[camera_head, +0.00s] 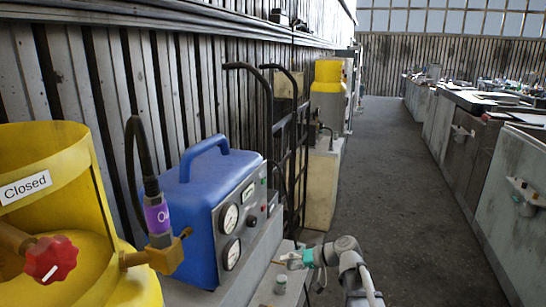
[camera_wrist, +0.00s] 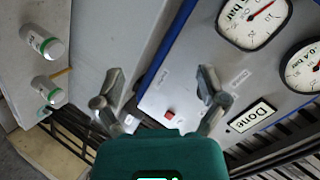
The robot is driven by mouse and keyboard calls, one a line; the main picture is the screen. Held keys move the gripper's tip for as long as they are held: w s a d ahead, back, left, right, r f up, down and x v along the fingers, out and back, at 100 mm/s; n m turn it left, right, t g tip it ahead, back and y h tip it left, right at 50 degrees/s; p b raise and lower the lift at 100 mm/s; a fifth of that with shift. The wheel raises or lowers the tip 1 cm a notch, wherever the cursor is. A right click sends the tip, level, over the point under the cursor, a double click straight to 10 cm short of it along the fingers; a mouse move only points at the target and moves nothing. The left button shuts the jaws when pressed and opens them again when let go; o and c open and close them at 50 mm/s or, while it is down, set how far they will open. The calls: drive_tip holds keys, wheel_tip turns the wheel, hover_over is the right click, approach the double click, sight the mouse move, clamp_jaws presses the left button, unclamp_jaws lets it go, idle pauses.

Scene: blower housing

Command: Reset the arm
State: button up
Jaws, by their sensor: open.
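My gripper (camera_head: 288,262) is at the lower middle of the head view, in front of the blue machine (camera_head: 205,215) and to its right. My arm reaches up from the bottom edge. In the wrist view, the two fingers of my gripper (camera_wrist: 161,84) are spread apart with nothing between them. Behind them is the machine's grey front panel (camera_wrist: 190,65), tilted in the picture, with two gauges, a red button and a label reading "Done".
Small white containers with green bands (camera_wrist: 42,42) stand left in the wrist view. A yellow cylinder guard (camera_head: 45,165) marked "Closed" with a red valve knob (camera_head: 50,260) is at left. Hand trucks (camera_head: 285,140) lean by the wall. The aisle floor (camera_head: 385,160) is clear.

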drive_tip(key=s+d+f+m+g+h, duration=0.1)
drive_tip(key=s+d+f+g+h, duration=0.1)
drive_tip(key=s+d+f+h, duration=0.5)
drive_tip(key=s+d+f+m+g+h, duration=0.1)
drive_tip(key=s+d+f+h, duration=0.35)
drive_tip(key=s, duration=0.45)
wheel_tip(320, 180, up, 16)
drive_tip(key=p, duration=1.4)
drive_tip(key=shift+w+d+f+h+p, duration=0.15)
drive_tip(key=shift+w+h+p, duration=0.2)
drive_tip(key=shift+h+p, duration=0.1)
drive_tip(key=shift+c, duration=0.2)
